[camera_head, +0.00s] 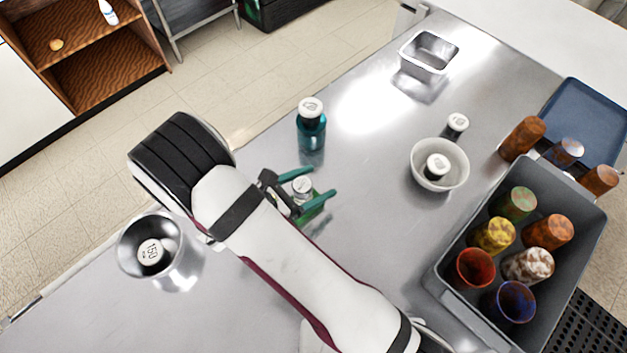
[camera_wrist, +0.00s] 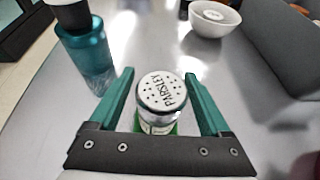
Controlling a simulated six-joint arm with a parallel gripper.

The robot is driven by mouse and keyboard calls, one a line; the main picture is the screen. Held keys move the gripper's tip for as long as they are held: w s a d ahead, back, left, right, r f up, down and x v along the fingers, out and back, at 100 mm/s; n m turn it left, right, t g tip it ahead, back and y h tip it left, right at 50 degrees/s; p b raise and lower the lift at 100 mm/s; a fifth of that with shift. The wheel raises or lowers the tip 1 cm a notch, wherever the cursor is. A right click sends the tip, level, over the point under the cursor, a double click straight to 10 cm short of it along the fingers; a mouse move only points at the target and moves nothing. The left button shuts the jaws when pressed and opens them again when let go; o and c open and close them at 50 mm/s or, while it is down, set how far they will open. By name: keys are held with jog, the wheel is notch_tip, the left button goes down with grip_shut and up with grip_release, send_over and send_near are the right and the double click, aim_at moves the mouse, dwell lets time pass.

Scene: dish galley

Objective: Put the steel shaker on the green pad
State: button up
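My gripper (camera_wrist: 160,76) is open, its green fingers on either side of a shaker (camera_wrist: 162,91) with a pale, holed lid marked PARSLEY. Gaps show between this shaker and both fingers. It also shows between the fingers in the head view (camera_head: 302,185). Other pale-lidded shakers are a small one (camera_head: 457,122) behind the white bowl, one (camera_head: 437,165) inside that bowl and one (camera_head: 150,252) in a steel bowl. I cannot tell which is the steel shaker.
A teal bottle (camera_head: 311,130) stands beyond my gripper. The white bowl (camera_head: 459,179) is to the right, the steel bowl (camera_head: 124,240) at left. A grey bin (camera_head: 447,285) holds several coloured cups. A steel pan (camera_head: 425,68) and a blue tray (camera_head: 590,115) lie farther back.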

jog(key=shift+r, duration=0.1)
jog(key=v, duration=1.2)
jog(key=s+d+r+m+g+y, duration=0.25)
jog(key=d+r+m+g, duration=0.2)
jog(key=d+m, duration=0.3)
jog(key=s+d+r+m+g+y, duration=0.1)
jog(key=s+d+r+m+g, duration=0.25)
jog(key=d+m+g, duration=0.45)
jog(key=s+r+m+t+y, duration=0.3)
jog(key=s+m+y, duration=0.4)
jog(key=m, duration=0.9)
jog(key=shift+r+y, duration=0.6)
jog(key=shift+y, duration=0.15)
jog(key=shift+t, duration=0.25)
